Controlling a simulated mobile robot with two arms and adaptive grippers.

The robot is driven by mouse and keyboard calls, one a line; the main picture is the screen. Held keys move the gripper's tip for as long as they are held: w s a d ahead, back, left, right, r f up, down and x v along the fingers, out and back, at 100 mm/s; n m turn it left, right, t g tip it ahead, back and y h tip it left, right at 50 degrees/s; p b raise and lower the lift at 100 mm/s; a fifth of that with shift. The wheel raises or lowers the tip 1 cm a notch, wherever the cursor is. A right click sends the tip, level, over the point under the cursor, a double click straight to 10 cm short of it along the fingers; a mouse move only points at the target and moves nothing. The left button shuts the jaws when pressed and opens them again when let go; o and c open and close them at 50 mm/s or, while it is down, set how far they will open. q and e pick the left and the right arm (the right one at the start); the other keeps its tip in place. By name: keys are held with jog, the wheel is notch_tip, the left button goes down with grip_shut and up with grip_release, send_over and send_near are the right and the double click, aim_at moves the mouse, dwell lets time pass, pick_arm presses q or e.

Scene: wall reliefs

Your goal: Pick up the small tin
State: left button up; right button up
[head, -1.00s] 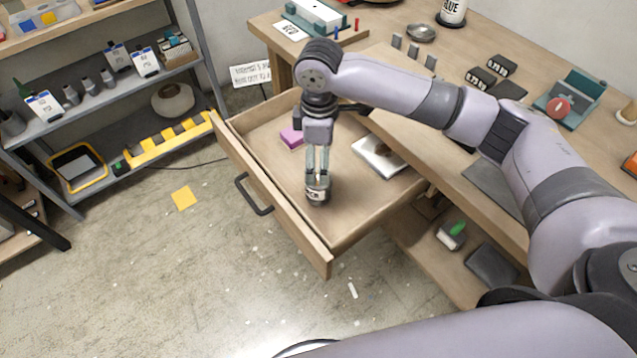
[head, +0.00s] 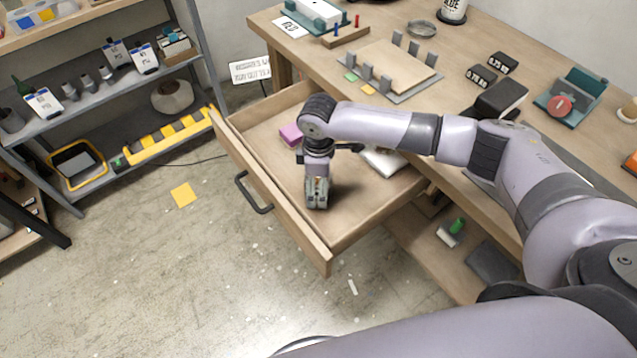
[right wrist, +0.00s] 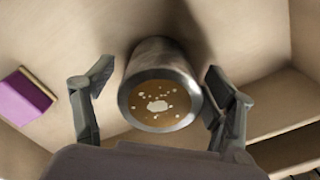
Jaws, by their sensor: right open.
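The small tin (right wrist: 158,100) stands in the open wooden drawer. In the right wrist view it is a grey metal cylinder with a brown top marked by pale spots. My right gripper (head: 316,193) points down into the drawer. Its fingers are open, one on each side of the tin, with a visible gap on both sides in the right wrist view. In the head view the fingers mostly hide the tin. My left gripper is not in view.
A pink-purple block (head: 291,134) lies in the drawer (head: 270,135) near its back left; it shows left of the fingers in the right wrist view (right wrist: 25,97). A white item (head: 385,161) lies right of the gripper, partly behind my arm. The drawer front (head: 272,200) is close on the left.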

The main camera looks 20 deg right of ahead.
jog(key=c, duration=1.5)
jog(key=shift+r, duration=0.1)
